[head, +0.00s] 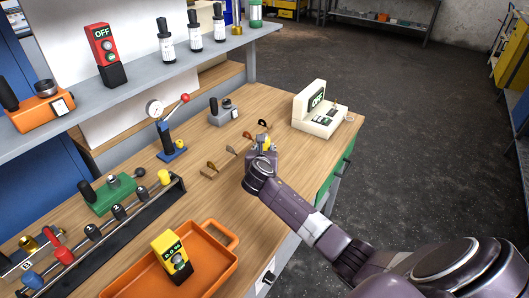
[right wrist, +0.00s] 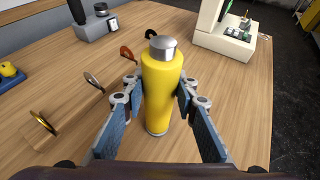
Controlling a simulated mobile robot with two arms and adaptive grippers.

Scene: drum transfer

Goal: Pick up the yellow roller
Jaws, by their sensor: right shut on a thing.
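The yellow roller (right wrist: 161,85), a yellow cylinder with a grey metal cap, stands upright in the right wrist view. My right gripper (right wrist: 160,93) is shut on it, with blue-padded fingers against its left and right sides. I cannot tell whether its base touches the table. In the head view, my right gripper (head: 262,148) is over the wooden workbench (head: 225,215), and only a little yellow of the roller (head: 267,143) shows. My left gripper is not in view.
A white OFF device (head: 318,115) stands behind right. An orange tray (head: 215,275) with a yellow-black device (head: 172,258) is in front. A red-knobbed press (head: 168,140) and grey block (head: 223,115) stand farther left.

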